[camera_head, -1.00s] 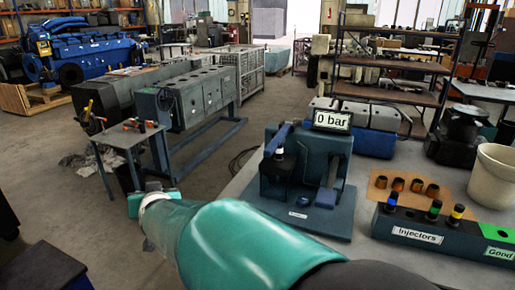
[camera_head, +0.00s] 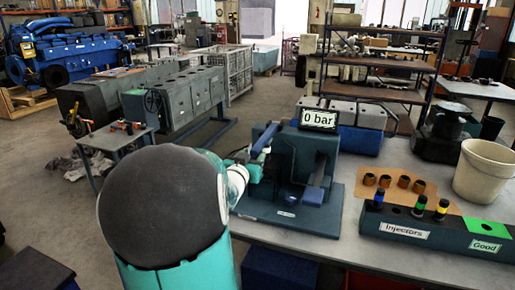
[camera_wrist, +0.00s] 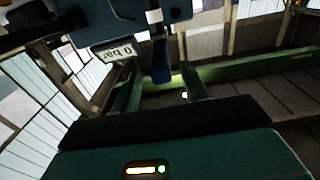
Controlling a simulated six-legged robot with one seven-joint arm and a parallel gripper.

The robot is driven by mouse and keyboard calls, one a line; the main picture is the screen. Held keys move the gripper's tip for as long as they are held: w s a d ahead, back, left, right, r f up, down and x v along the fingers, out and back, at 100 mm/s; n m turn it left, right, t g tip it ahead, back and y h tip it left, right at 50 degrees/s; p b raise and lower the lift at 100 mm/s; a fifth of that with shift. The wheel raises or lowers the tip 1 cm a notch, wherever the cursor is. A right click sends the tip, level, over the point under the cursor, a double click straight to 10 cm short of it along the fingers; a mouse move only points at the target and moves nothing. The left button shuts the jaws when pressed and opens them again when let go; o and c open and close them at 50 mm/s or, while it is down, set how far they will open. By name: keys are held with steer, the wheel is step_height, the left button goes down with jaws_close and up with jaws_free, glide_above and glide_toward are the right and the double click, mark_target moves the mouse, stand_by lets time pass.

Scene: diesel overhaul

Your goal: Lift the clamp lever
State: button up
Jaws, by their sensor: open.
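The injector test stand (camera_head: 320,165) is a dark blue-grey block on a base plate on the bench, with a "0 bar" display (camera_head: 318,119) on top. A blue lever (camera_head: 265,138), which looks like the clamp lever, slants at its upper left. A second blue-tipped lever (camera_head: 314,195) stands at its right front. My gripper (camera_head: 253,172) is at the stand's left side, just below the slanted lever. In the wrist view, my open fingers (camera_wrist: 160,88) point toward a dark blue bar (camera_wrist: 160,65) showing between them. I cannot tell whether they touch it.
An injector rack (camera_head: 440,231) with colour-banded injectors stands at the right of the bench, with a green "Good" area (camera_head: 485,243). Several brown cups (camera_head: 401,182) stand on a tan mat behind it. A white bucket (camera_head: 484,172) is at far right.

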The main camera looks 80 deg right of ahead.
mark_target(259, 147)
steer(key=d, duration=0.6)
steer(key=shift+s+d, duration=0.1)
steer(key=shift+s, duration=0.2)
jaws_close()
